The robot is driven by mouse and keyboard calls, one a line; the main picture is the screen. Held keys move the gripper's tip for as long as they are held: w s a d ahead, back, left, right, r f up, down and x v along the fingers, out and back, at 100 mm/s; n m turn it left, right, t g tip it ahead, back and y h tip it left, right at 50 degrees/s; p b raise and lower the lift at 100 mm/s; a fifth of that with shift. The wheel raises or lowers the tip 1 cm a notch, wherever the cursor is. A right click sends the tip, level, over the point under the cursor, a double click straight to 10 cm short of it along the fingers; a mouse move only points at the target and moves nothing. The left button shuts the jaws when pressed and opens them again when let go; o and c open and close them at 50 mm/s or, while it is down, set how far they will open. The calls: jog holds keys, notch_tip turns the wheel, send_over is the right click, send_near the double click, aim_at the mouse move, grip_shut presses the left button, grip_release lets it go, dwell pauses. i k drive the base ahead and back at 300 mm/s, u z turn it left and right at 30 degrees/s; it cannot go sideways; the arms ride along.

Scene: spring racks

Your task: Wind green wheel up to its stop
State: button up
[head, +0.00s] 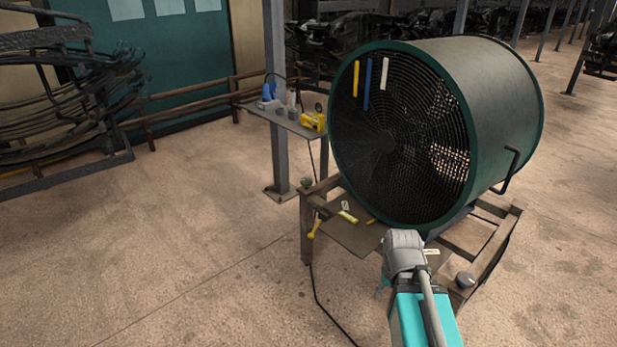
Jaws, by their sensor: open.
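I cannot make out a separate green hand wheel in the head view. The large round fan (505,95) has a dark green rim around its black grille and stands on a low wooden-framed bench (345,236). A small grey-green round piece (306,183) sits at the bench's left back corner, too small to identify. A dark round knob (465,280) is at the bench's front right corner. My teal and grey arm reaches up from the bottom edge to the bench's front. My gripper does not show; the arm's grey joint may hide it.
A small side shelf (290,122) on a steel post holds a blue item and a yellow tool (313,121). Yellow-handled tools (347,216) lie at the bench's left. A black cable (318,290) runs over the floor. Coiled-wire racks (65,95) stand left. The left floor is clear.

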aim_at(306, 183)
jog(key=u, duration=0.35)
jog(key=i, duration=0.9)
jog(key=u, duration=0.55)
